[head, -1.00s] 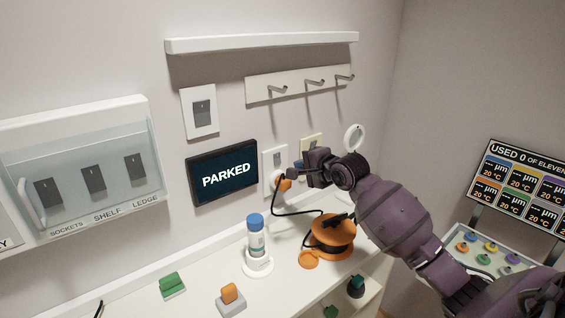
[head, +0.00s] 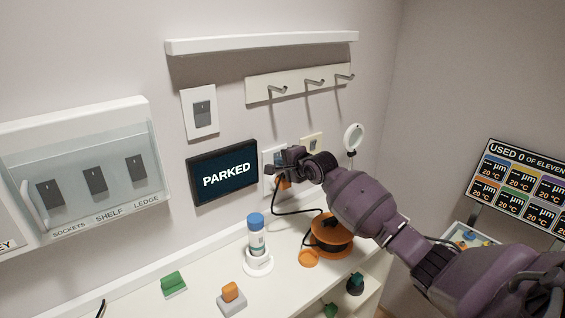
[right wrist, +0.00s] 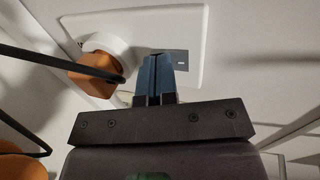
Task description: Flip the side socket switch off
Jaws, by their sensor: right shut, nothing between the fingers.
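A white wall socket plate (head: 268,185) is right of the screen, with an orange plug (head: 284,183) and its black cable in it. My right gripper (head: 270,170) is shut and empty in front of this plate and hides most of it in the head view. In the right wrist view the blue fingertips (right wrist: 156,75) overlap the plate (right wrist: 195,20), right of the orange plug (right wrist: 97,73). A small grey switch (right wrist: 181,62) shows just beside the fingertips, partly hidden. I cannot tell whether they touch it. My left gripper is not in view.
A cream switch plate (head: 311,143) and a white ring (head: 353,138) are to the right on the wall. Below are an orange cable reel (head: 332,233) and a blue-capped bottle (head: 256,235). The "PARKED" screen (head: 222,173) is left of the gripper.

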